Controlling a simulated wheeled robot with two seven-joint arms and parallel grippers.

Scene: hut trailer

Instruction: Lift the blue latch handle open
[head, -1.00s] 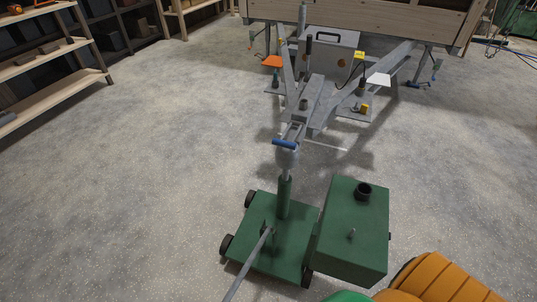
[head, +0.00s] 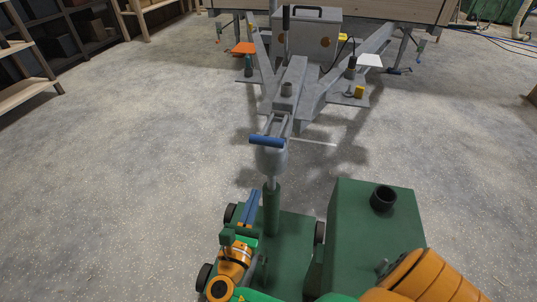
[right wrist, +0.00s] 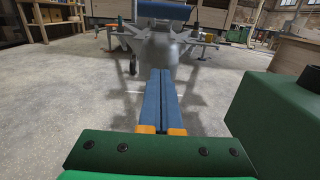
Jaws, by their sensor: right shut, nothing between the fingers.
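The blue latch handle (head: 267,141) is a short crossbar on top of the grey coupling head (head: 272,160) at the front of the trailer drawbar. In the right wrist view the handle (right wrist: 163,11) is at the top edge, beyond my fingertips. My right gripper (head: 253,194) is at the lower middle of the head view, nearer than the handle and apart from it. In the right wrist view its two blue fingers (right wrist: 160,72) lie together, shut and empty, pointing toward the coupling. My left gripper is in neither current view.
A green box (head: 370,240) with a black round fitting (head: 384,198) stands to the right of my right gripper. A grey trailer case (head: 307,35) is farther back. Floor to the left is clear.

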